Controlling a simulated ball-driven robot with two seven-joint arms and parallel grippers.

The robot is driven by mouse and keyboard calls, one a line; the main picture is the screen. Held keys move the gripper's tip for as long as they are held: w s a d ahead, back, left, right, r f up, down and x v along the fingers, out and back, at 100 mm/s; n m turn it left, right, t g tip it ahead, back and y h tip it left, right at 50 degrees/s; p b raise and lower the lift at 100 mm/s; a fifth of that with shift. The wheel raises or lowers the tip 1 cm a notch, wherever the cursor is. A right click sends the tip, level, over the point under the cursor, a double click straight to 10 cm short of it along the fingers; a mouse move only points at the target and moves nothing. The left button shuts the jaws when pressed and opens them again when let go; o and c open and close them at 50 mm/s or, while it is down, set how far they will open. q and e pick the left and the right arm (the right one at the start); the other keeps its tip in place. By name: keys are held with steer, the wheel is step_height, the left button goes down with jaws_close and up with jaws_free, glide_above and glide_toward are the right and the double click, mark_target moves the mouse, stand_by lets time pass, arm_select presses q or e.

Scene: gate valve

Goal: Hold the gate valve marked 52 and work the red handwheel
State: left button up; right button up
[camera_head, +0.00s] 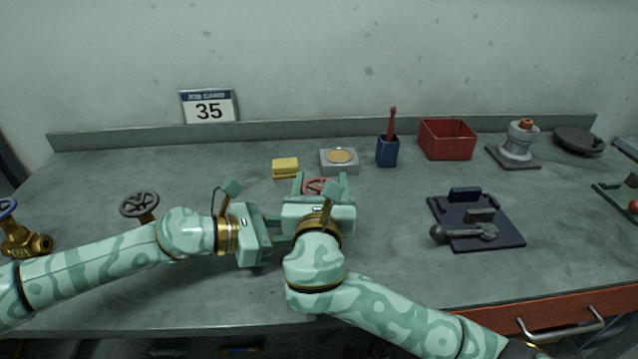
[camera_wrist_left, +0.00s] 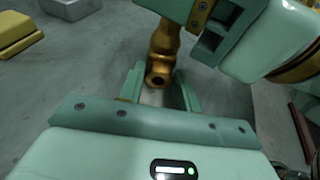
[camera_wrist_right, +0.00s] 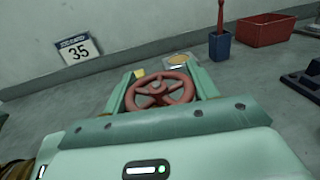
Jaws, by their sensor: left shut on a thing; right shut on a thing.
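The red handwheel (camera_head: 315,186) shows above my right gripper in the head view. In the right wrist view the handwheel (camera_wrist_right: 158,92) sits between the fingers of my right gripper (camera_wrist_right: 162,84), which is shut on it. In the left wrist view the brass valve body (camera_wrist_left: 163,50) has an open pipe end facing the camera. My left gripper (camera_wrist_left: 160,92) is shut on the valve body near this end. Most of the valve is hidden behind both grippers in the head view. No number 52 is visible; a job card (camera_head: 208,106) reads 35.
A brass valve with a blue wheel (camera_head: 22,241) and a dark grey handwheel (camera_head: 139,205) stand left. A dark fixture (camera_head: 510,238) lies right; bench between is clear.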

arm_select(q)
steer(key=shift+s, duration=0.1)
arm_select(e)
steer(key=shift+d+m+h, duration=0.1)
steer(key=shift+m+h, duration=0.3)
steer(key=shift+h, duration=0.1)
steer(key=o, duration=1)
steer(key=s+a, duration=0.2)
steer(key=s, duration=0.9)
steer(key=shift+s, duration=0.4)
steer(key=shift+a, duration=0.1)
arm_select(q)
steer(key=o, duration=0.8)
